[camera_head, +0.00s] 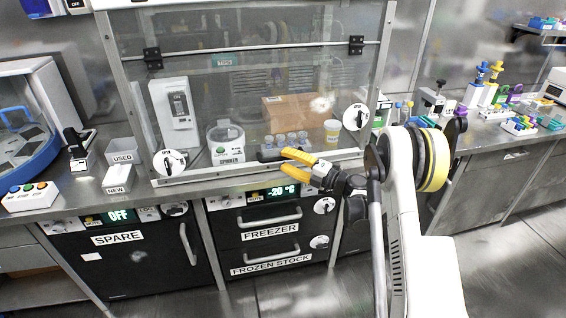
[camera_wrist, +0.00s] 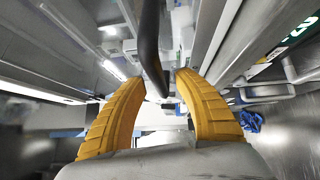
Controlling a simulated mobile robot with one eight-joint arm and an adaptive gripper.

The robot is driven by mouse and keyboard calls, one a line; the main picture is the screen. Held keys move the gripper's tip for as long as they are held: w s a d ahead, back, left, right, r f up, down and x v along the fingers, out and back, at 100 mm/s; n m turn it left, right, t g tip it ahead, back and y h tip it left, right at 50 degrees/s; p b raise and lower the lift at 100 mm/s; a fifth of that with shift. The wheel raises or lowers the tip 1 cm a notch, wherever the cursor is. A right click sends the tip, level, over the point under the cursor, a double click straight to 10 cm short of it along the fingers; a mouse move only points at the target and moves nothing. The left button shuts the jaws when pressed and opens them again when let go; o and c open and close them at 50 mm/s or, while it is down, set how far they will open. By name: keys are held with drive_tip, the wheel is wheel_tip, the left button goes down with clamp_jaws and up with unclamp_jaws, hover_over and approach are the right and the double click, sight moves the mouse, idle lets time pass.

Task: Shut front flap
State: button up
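The front flap (camera_head: 265,90) is a clear panel on the cabinet, hung from two black hinges at its top. It hangs down over the cabinet front, and I cannot tell whether its lower edge is fully against the frame. A dark handle (camera_head: 268,154) sits near the flap's lower edge. My gripper (camera_head: 284,161) has two yellow fingers, spread apart, just right of the handle. In the wrist view a dark bar (camera_wrist: 151,45) shows between and beyond the open fingertips (camera_wrist: 158,80). I cannot tell whether they touch it.
Round knobs (camera_head: 170,162) sit at the cabinet's lower corners. Below are the freezer drawers (camera_head: 270,220). A centrifuge-like device (camera_head: 22,140) stands at left.

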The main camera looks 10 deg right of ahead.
sight(277, 152)
drive_tip(key=shift+w+a, duration=0.35)
drive_tip(key=shift+r, duration=0.1)
drive_tip(key=shift+c, duration=0.5)
clamp_jaws()
drive_tip(key=w, duration=0.3)
drive_tip(key=shift+w+f+b, duration=0.3)
drive_tip(key=shift+f+b, duration=0.1)
drive_tip(key=shift+w+r, duration=0.1)
drive_tip(key=shift+w, duration=0.1)
